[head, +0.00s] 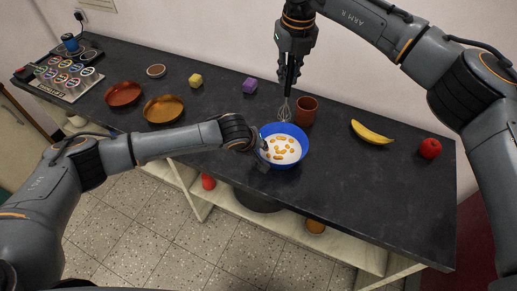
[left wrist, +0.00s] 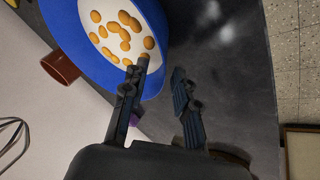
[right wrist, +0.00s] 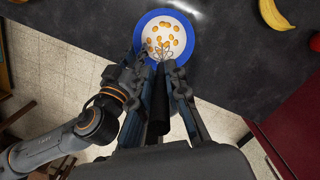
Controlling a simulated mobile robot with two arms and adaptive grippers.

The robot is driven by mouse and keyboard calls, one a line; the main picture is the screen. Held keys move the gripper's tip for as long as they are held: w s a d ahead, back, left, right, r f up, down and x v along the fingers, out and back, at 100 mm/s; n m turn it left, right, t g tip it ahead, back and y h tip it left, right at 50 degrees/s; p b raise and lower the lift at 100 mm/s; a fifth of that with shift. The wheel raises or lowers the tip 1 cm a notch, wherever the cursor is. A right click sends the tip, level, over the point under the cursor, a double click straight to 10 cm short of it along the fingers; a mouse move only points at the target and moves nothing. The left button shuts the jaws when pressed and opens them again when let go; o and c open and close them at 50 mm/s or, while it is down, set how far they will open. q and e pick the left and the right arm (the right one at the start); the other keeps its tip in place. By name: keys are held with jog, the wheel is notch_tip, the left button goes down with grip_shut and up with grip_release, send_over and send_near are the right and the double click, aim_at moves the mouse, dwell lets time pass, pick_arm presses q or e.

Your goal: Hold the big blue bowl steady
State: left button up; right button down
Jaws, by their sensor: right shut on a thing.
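The big blue bowl (head: 303,150) stands on the dark counter near its front edge and holds a white liquid with several orange-yellow pieces. It also shows in the left wrist view (left wrist: 92,66) and the right wrist view (right wrist: 139,40). My left gripper (head: 263,154) is at the bowl's left side. In the left wrist view its fingers are apart, one over the bowl's rim and the other outside it; contact is unclear. My right gripper (head: 288,84) is shut on the handle of a whisk (head: 284,112), which hangs wires down behind the bowl.
A brown cup (head: 306,111) stands just behind the bowl. A banana (head: 372,132) and a red apple (head: 430,148) lie to the right. Two orange-brown dishes (head: 163,109), a yellow block (head: 196,80) and a purple block (head: 250,86) are to the left. The right front counter is clear.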

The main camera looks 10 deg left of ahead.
pick_arm(q)
jog(key=shift+x, duration=1.3)
jog(key=shift+c, duration=0.2)
grip_shut()
pick_arm(e)
jog(key=shift+s+d+f+t+y, duration=0.15)
jog(key=shift+s+d+f, duration=0.05)
jog(key=shift+f, duration=0.2)
jog(key=shift+s+d+f+t+y, duration=0.15)
jog(key=shift+s+f, duration=0.05)
jog(key=shift+f, duration=0.15)
notch_tip(320, 180, down, 14)
jog(key=s+d+t, duration=0.1)
jog(key=shift+s+r+y, duration=0.15)
jog(key=shift+r+y, duration=0.1)
jog(key=shift+y, duration=0.15)
